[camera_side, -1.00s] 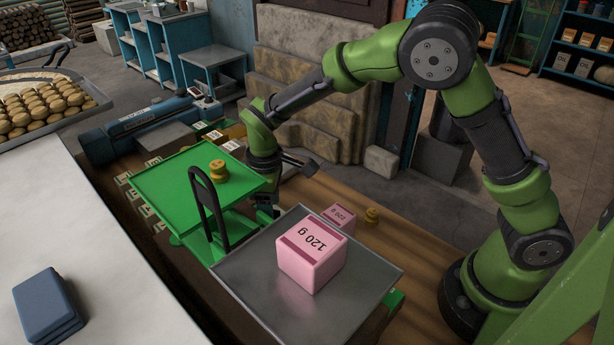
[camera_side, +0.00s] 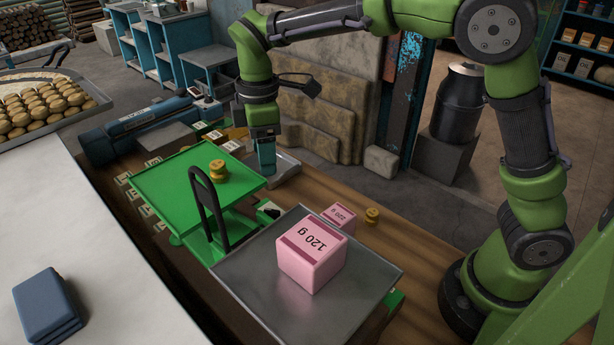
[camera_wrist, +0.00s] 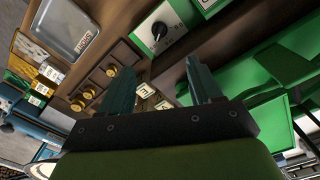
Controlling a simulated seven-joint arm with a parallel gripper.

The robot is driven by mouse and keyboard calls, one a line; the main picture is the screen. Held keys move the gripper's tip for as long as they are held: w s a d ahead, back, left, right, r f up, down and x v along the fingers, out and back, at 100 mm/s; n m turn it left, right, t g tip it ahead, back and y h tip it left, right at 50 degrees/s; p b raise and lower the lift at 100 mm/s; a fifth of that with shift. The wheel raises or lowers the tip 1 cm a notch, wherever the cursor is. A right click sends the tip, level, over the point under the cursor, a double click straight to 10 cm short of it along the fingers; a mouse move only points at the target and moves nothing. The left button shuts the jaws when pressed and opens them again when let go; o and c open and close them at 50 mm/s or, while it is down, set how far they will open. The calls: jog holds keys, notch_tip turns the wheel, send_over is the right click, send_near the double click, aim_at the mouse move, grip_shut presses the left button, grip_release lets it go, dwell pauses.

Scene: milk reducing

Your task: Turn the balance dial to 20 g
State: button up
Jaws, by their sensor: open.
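The balance dial (camera_wrist: 158,32) is a black knob on a pale plate in the wrist view. Its markings are too small to read. In the side view the dial (camera_side: 271,211) shows small between the two pans. My gripper (camera_side: 267,170) hangs fingers down above and behind the dial, apart from it. In the wrist view my gripper (camera_wrist: 160,80) has its two fingers spread with nothing between them. The balance has a green pan (camera_side: 160,190) with a brass weight (camera_side: 218,171) on it, and a metal pan (camera_side: 245,285) with a pink 120 g block (camera_side: 312,260).
A pink 220 g block (camera_side: 340,217) and a brass weight (camera_side: 372,215) stand behind the metal pan. A black upright handle (camera_side: 207,205) rises between the pans. A metal tray (camera_side: 287,166) lies behind my gripper. Several brass weights (camera_wrist: 90,90) sit in a wooden holder.

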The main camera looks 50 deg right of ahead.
jog(key=s+d+r+m+t+y, duration=0.1)
jog(key=s+d+r+m+t, duration=0.15)
jog(key=s+d+m, duration=0.45)
jog(key=s+d+r+m+t+y, duration=0.1)
jog(key=s+d+r+m+t, duration=0.2)
jog(key=s+m, duration=0.75)
jog(key=w+a+r+n+g, duration=0.1)
jog(key=w+a+r+n, duration=0.1)
jog(key=r, duration=0.5)
jog(key=shift+w+r+n, duration=0.35)
jog(key=shift+w+n, duration=0.5)
jog(key=shift+w, duration=0.4)
jog(key=shift+g, duration=0.25)
